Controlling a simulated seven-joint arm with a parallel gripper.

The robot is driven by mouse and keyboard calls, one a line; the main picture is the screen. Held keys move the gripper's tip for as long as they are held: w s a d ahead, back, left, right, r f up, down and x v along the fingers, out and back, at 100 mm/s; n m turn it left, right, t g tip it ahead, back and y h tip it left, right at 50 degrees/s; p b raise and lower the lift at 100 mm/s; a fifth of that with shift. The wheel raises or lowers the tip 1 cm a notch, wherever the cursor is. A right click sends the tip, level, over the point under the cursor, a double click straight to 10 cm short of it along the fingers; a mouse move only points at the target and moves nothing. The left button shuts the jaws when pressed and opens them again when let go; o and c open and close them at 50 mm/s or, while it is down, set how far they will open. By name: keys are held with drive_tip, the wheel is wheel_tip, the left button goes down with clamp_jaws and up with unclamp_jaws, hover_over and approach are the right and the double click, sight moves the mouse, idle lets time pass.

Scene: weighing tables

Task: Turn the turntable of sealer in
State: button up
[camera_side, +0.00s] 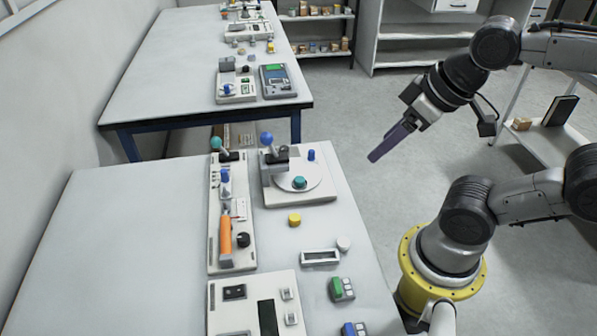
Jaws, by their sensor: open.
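The sealer (272,192) stands on the near white table, a white base with a grey block and a lever ending in a blue ball (266,138). Its turntable (315,179) is a round white disc with a small blue peg (311,155) at its back right edge. A teal item (299,182) sits on the disc near the block. My gripper (374,157) is up in the air to the right of the sealer, apart from it, pointing down and left. It is open, and nothing shows in it; the gap between the fingers is hard to see from this side.
Left of the sealer stands a long panel (215,245) with an orange handle (225,238). Another table (160,85) stands behind.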

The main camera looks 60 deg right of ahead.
drive_tip(key=shift+c, duration=1.1)
drive_tip(key=w+d+r+m, duration=0.1)
drive_tip(key=w+r+m, duration=0.2)
drive_tip(key=w+r, duration=0.25)
drive_tip(key=m+g, duration=0.6)
hover_over(312, 151)
wheel_tip(312, 151, down, 15)
wheel_tip(312, 151, down, 13)
drive_tip(key=shift+w+r, duration=0.1)
drive_tip(key=shift+r, duration=0.05)
